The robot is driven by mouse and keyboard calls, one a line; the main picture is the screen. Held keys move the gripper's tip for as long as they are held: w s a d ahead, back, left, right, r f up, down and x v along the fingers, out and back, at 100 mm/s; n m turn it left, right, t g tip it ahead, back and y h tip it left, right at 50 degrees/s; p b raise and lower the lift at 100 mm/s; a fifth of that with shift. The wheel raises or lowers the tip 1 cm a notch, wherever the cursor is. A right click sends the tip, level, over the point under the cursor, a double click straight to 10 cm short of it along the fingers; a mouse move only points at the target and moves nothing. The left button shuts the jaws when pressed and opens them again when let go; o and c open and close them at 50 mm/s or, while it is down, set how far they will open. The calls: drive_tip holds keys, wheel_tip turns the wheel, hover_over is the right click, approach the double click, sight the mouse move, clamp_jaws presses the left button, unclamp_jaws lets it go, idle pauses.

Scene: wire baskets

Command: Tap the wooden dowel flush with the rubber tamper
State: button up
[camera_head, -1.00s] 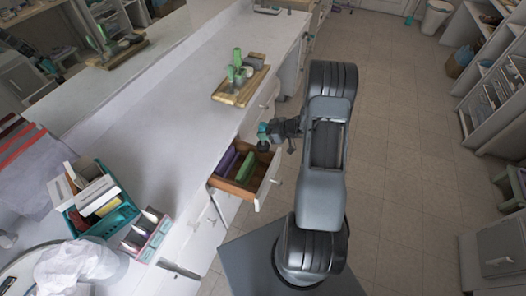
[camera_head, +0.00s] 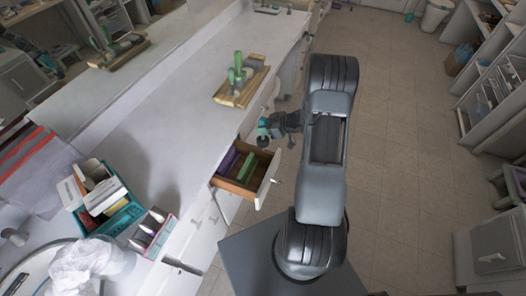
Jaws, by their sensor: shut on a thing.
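My gripper (camera_head: 273,125) is shut on a small tool with a teal handle and a dark rounded head, which looks like the rubber tamper (camera_head: 263,131). It holds the tool above the far end of an open drawer (camera_head: 262,190), near the counter's front edge. My gripper's fingers are small and partly merged with the tool in this view. I cannot make out the wooden dowel.
The drawer, below my gripper, holds purple and green things (camera_head: 246,166). A wooden board (camera_head: 229,99) with green objects stands on the counter (camera_head: 180,125). A teal crate (camera_head: 122,219) with boxes is at lower left. Much of the counter is bare.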

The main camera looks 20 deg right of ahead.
sight(264, 119)
clamp_jaws()
drive_tip(key=shift+r, duration=0.15)
drive_tip(key=shift+r+p, duration=2.5)
drive_tip(key=shift+r, duration=0.45)
